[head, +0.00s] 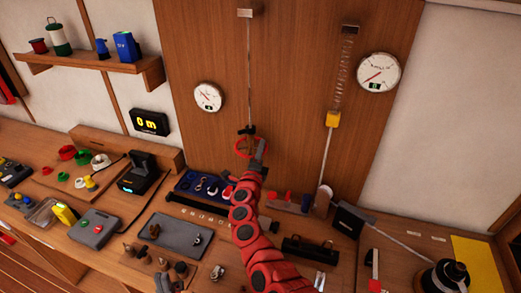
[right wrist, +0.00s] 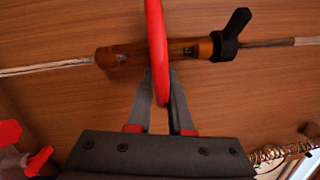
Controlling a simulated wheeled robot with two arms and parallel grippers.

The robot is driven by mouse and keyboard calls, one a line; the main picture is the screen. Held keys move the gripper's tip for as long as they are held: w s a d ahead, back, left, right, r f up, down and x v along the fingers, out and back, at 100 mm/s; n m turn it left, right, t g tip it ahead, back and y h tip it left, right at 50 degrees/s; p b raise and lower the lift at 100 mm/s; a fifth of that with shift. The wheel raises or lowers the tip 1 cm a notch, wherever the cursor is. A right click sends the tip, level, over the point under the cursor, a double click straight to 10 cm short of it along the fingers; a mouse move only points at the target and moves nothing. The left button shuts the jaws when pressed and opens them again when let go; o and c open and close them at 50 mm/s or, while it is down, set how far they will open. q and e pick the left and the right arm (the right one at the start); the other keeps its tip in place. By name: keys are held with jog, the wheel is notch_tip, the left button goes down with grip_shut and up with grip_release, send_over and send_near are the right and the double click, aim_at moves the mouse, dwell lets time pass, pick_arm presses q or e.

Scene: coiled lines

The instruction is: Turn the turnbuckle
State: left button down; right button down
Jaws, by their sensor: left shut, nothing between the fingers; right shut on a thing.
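The turnbuckle (right wrist: 195,49) is a bronze-coloured barrel on a thin line, with a red ring (right wrist: 156,30) around it and a black lever piece (right wrist: 236,30) at one end. In the head view the line runs down the wooden panel, and the red ring (head: 238,148) sits near its lower end, under the black piece (head: 246,130). My right gripper (right wrist: 161,78) is shut on the red ring, one grey finger on each side of its rim. In the head view my red right arm partly hides the ring and the line's lower end.
A round dial (head: 208,97) is left of the line. To the right are a spring (head: 343,75) with a yellow block (head: 333,119) and a second dial (head: 378,72). A black display (head: 150,122) reads "0 m". The bench (head: 130,212) below is crowded with small parts.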

jog(key=shift+d+r, duration=0.2)
jog(key=shift+r, duration=0.25)
jog(key=c, duration=0.9)
grip_release()
jog(key=shift+f, duration=0.2)
jog(key=shift+f, duration=0.15)
jog(key=b+v, duration=0.5)
jog(key=v, duration=1.2)
jog(key=shift+b, duration=0.4)
jog(key=shift+s, duration=0.1)
